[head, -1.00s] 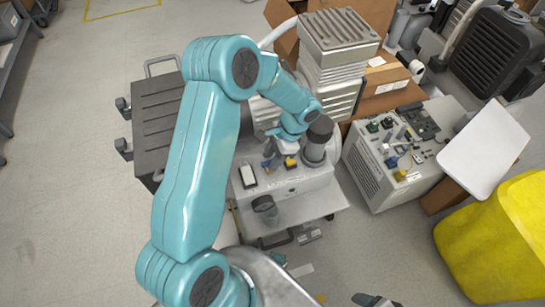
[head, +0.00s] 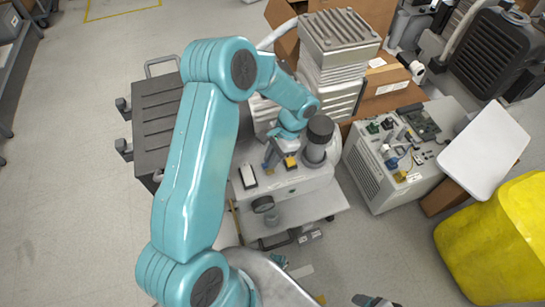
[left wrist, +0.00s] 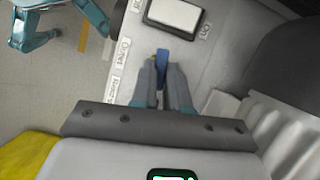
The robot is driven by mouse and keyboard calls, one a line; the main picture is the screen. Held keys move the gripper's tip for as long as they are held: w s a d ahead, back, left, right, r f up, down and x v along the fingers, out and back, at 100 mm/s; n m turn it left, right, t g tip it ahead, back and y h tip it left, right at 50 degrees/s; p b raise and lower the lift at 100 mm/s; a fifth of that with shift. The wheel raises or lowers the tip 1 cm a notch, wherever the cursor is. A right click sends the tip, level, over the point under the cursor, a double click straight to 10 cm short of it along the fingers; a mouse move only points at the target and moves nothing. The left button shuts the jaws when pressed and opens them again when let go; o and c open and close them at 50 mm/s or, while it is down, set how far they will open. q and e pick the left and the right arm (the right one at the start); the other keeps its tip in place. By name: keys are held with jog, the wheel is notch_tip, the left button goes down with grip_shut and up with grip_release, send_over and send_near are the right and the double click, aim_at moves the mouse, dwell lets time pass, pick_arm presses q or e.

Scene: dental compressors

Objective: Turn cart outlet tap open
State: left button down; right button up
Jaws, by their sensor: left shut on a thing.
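The cart (head: 325,203) carries a white unit with a light top panel. My left gripper (head: 270,160) reaches down onto this panel from above, beside a dark cylinder (head: 318,140). In the left wrist view, my left gripper's two grey fingers (left wrist: 162,68) are shut on a small blue tap handle (left wrist: 162,54). The handle's tip shows between the fingertips, and the rest of the tap is hidden. Labels lie beside it, one seeming to read "Outlet" (left wrist: 123,52). A grey and teal part at the bottom edge of the head view may be my right gripper; its jaws are unclear.
A white rocker switch (head: 248,176) and a dark round fitting (head: 263,204) are near the gripper. A ribbed grey compressor (head: 338,45) stands behind. A second unit (head: 385,175), a yellow bin (head: 500,240) and a dark case (head: 158,115) flank the cart. Floor at left is clear.

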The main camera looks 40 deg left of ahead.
pick_arm(q)
jog(key=n, duration=0.1)
jog(key=n+h, duration=0.1)
jog(key=n, duration=0.1)
jog(key=shift+w+a+n, duration=0.1)
jog(key=shift+a+n, duration=0.1)
jog(key=shift+n, duration=0.1)
jog(key=n+h, duration=0.1)
jog(key=n, duration=0.1)
jog(key=n+h, duration=0.1)
jog(key=n, duration=0.1)
jog(key=shift+a+n, duration=0.2)
jog(key=shift+n, duration=0.1)
jog(key=n, duration=0.2)
jog(key=n+t+h, duration=0.1)
jog(key=n, duration=0.1)
jog(key=shift+a+h, duration=0.2)
jog(key=shift+h, duration=0.1)
jog(key=shift+s+a+n+t+h, duration=0.1)
jog(key=shift+n+t, duration=0.15)
jog(key=shift+n, duration=0.35)
jog(key=shift+s+d+n+t+h, duration=0.1)
jog(key=shift+n+t, duration=0.1)
jog(key=shift+n, duration=0.4)
jog(key=shift+s+a+n+t+h, duration=0.1)
jog(key=shift+n+t, duration=0.15)
jog(key=shift+n, duration=0.35)
jog(key=shift+w+r+n, duration=0.1)
jog(key=shift+n, duration=0.2)
